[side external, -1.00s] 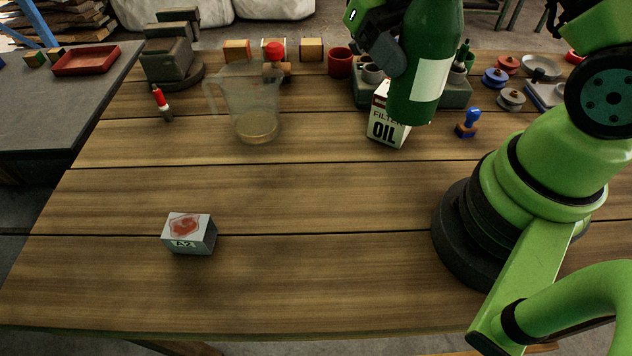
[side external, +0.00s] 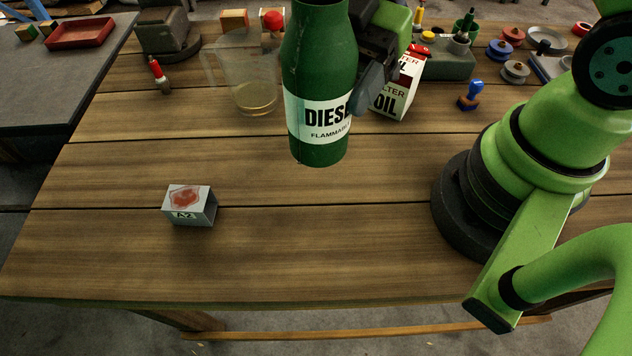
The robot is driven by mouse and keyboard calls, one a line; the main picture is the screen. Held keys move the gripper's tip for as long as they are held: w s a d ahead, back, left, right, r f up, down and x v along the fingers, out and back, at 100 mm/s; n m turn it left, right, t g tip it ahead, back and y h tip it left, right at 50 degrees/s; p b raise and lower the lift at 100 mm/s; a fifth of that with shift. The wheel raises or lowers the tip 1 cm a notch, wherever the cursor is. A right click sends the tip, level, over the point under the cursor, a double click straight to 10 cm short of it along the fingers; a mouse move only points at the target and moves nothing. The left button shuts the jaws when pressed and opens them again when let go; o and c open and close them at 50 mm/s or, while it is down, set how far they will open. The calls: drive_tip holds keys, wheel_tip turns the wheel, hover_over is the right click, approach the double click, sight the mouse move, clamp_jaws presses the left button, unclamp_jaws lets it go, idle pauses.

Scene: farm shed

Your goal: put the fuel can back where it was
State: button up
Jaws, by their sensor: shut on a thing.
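The fuel can (side external: 319,80) is a dark green bottle-shaped can with a white label reading DIESEL and FLAMMABLE. It hangs upright above the middle of the wooden table (side external: 330,240), and its top is cut off by the frame edge. My gripper (side external: 358,75) is shut on the can from its right side. The fingers are partly hidden behind the can. The can's bottom appears clear of the table.
An oil filter box (side external: 396,92) stands just right of the can. A clear jug (side external: 250,85) stands to the left. A small A2 box (side external: 190,206) sits front left. A blue-handled stamp (side external: 471,96) is at right. The front middle of the table is clear.

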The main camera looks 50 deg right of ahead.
drive_tip(key=shift+w+a+f+t, duration=0.1)
drive_tip(key=shift+f+t, duration=0.05)
drive_tip(key=shift+t, duration=0.15)
wheel_tip(320, 180, down, 10)
drive_tip(key=shift+w+r, duration=0.1)
idle(0.5)
